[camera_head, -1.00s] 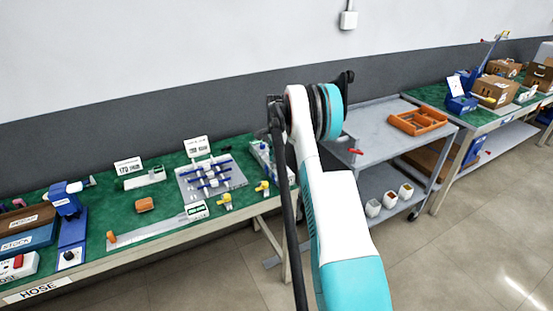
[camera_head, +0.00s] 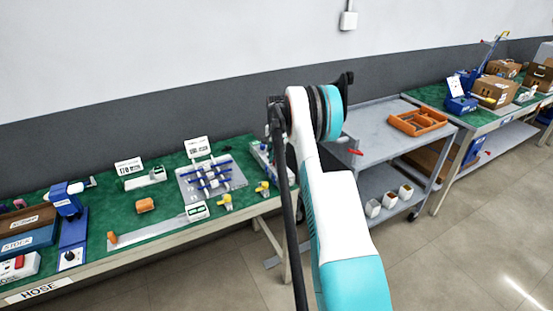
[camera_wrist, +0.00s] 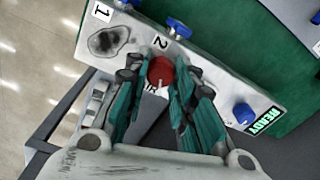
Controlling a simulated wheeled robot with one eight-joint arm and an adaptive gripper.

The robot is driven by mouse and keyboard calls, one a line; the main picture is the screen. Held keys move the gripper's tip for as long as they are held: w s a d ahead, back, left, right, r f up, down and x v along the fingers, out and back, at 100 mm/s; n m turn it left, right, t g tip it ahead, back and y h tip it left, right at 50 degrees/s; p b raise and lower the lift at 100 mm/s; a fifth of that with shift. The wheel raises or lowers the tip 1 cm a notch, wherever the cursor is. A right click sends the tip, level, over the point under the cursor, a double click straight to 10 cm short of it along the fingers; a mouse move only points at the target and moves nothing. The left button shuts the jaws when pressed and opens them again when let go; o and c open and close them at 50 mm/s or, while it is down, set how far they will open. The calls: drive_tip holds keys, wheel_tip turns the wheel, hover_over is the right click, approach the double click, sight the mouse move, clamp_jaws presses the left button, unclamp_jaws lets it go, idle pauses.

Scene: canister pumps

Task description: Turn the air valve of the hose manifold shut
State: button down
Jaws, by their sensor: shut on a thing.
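In the wrist view, the pale panel of the hose manifold (camera_wrist: 212,82) runs diagonally across the picture, with labels 1 and 2. A round red valve knob (camera_wrist: 161,70) is on it, beside partly covered lettering that looks like AIR. My gripper (camera_wrist: 159,80) has its green-sided fingers on both sides of this knob and is shut on it. How far the knob is turned cannot be told. Blue valves (camera_wrist: 179,29) sit along the panel's upper edge. In the head view, the manifold (camera_head: 263,158) shows partly at the table's right end; my arm hides the gripper.
A blue knob (camera_wrist: 243,113) and a READY label (camera_wrist: 266,121) are at the panel's right. The green table (camera_head: 165,222) holds several fixtures left of my arm. A grey cart (camera_head: 385,120) with an orange tray (camera_head: 417,122) stands to the right. Open floor lies in front.

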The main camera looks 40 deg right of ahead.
drive_tip(key=n, duration=0.6)
drive_tip(key=shift+n, duration=0.3)
drive_tip(key=n, duration=0.6)
drive_tip(key=shift+w+p, duration=0.1)
drive_tip(key=shift+p, duration=0.25)
drive_tip(key=shift+n, duration=0.3)
drive_tip(key=c, duration=1.3)
unclamp_jaws()
wheel_tip(320, 180, up, 12)
drive_tip(key=shift+d+r, duration=0.1)
drive_tip(key=shift+d, duration=0.05)
